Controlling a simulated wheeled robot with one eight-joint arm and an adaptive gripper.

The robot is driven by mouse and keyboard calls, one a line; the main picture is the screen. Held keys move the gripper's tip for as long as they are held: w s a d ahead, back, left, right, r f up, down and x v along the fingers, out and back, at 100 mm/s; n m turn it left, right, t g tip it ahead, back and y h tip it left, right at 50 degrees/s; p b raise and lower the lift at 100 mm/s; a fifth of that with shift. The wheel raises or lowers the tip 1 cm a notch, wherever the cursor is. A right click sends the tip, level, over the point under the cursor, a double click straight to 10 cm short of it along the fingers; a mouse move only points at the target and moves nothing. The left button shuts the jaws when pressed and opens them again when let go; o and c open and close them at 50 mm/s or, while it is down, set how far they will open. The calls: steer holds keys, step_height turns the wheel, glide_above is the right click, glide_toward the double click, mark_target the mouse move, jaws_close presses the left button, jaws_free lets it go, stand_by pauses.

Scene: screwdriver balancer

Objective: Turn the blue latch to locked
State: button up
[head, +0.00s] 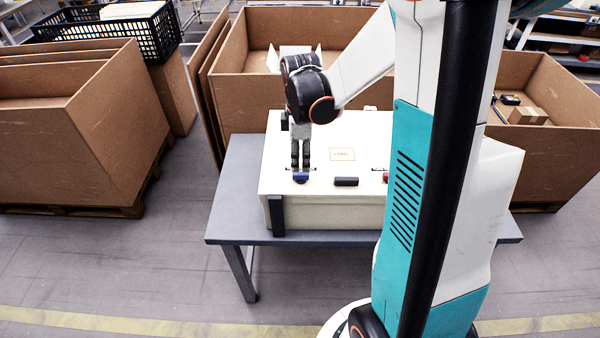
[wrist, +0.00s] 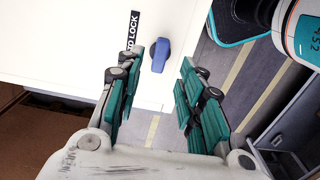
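The blue latch (head: 301,179) sits at the front left of the top of a cream-white case (head: 345,211). In the wrist view, the blue latch (wrist: 160,56) is a rounded knob on the white surface, next to a black label (wrist: 133,30) that reads partly "LOCK". My gripper (head: 301,168) points down just over the latch in the head view. In the wrist view, my gripper (wrist: 161,62) is open, with one finger on each side of the latch and a visible gap to each. I cannot tell how far above the surface the fingertips are.
The case stands on a grey table (head: 228,205). A black handle (head: 346,182) and a red latch (head: 386,177) are on the case to the right. Cardboard bins (head: 75,140) stand around the table. Floor in front is clear.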

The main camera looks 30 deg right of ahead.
mark_target(301, 173)
steer(key=shift+f+b, duration=0.6)
steer(key=shift+f, duration=2.2)
steer(key=shift+c, duration=0.2)
jaws_close()
